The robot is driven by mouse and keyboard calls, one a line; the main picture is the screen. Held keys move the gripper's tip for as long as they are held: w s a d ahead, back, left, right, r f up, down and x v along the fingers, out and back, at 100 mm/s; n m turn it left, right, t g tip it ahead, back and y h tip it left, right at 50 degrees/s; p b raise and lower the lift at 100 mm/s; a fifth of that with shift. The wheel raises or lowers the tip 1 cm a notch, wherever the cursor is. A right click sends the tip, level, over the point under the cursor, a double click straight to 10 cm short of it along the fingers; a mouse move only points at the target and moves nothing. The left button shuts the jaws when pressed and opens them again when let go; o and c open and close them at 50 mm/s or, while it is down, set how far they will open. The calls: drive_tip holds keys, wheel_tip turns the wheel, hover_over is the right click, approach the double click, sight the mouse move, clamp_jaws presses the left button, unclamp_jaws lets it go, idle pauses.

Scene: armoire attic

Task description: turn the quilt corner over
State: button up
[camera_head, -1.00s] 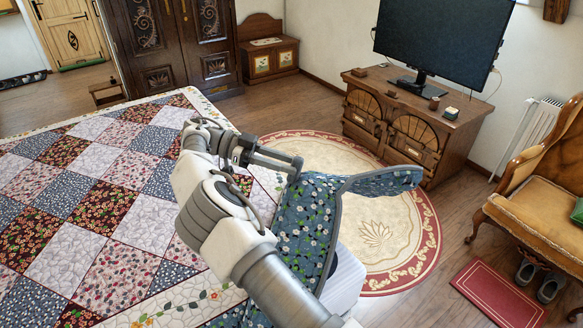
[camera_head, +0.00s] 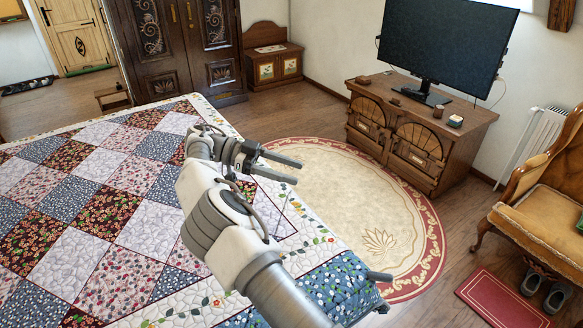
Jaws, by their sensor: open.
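The patchwork quilt (camera_head: 125,215) covers the bed, with red, blue and pale squares and a white flowered border. At its near right corner, a blue flowered part of the cloth (camera_head: 340,283) lies low along the bed's edge. I cannot tell whether this is the quilt's underside or its outer band. My gripper (camera_head: 297,172) is open and empty, its two fingers apart and pointing right, over the quilt's right edge and the rug. It appears apart from the cloth. My arm hides part of the quilt's border.
A round cream rug (camera_head: 375,215) lies right of the bed. Beyond it stand a wooden cabinet (camera_head: 415,140) with a television (camera_head: 440,45). An armchair (camera_head: 550,205), a red mat (camera_head: 500,297) and shoes (camera_head: 545,290) are at right. The floor between is free.

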drive_tip(key=s+d+r+b, duration=0.1)
drive_tip(key=s+d+r, duration=0.1)
drive_tip(key=d+r, duration=0.9)
drive_tip(key=shift+s+d, duration=0.2)
drive_tip(key=shift+s, duration=0.05)
drive_tip(key=shift+s, duration=0.1)
